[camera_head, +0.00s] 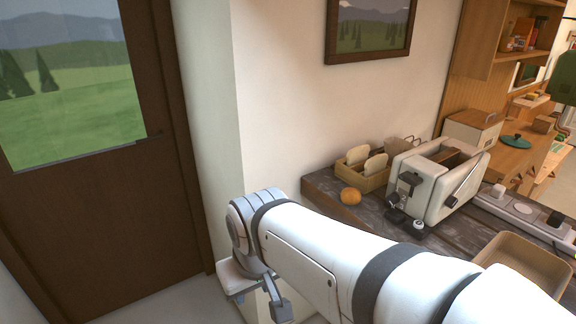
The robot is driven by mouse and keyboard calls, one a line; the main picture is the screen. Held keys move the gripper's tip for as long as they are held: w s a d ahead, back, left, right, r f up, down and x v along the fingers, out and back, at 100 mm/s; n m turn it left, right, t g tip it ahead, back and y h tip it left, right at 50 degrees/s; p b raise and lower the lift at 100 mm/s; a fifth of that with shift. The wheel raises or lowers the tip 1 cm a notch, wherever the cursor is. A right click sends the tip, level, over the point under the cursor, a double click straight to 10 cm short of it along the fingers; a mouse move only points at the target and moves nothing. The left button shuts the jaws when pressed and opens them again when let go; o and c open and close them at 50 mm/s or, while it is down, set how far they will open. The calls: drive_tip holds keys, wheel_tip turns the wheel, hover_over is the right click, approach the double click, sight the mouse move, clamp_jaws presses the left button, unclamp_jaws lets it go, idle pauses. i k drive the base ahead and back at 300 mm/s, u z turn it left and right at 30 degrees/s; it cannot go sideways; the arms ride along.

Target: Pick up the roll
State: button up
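The roll (350,196) is a small, round, orange-brown bun on the dark counter (322,189). It sits near the counter's left end, just in front of the wooden bread box. My gripper (268,306) is at the end of my white arm, low and to the left of the counter, pointing down. It is well apart from the roll. One grey finger shows, but the fingertips are partly cut off by the lower edge, so its opening is unclear.
A wooden box with bread slices (376,180) stands behind the roll. A cream toaster (441,184) is close on its right. An empty wooden tray (497,243) lies nearer on the counter. A wall and brown door (170,200) bound the left.

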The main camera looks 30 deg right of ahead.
sight(350, 196)
drive_tip(key=z, duration=0.45)
drive_tip(key=i, duration=0.9)
drive_tip(key=z, duration=0.55)
drive_tip(key=k, duration=0.8)
drive_tip(key=z, duration=0.2)
drive_tip(key=i, duration=0.8)
drive_tip(key=u, duration=0.05)
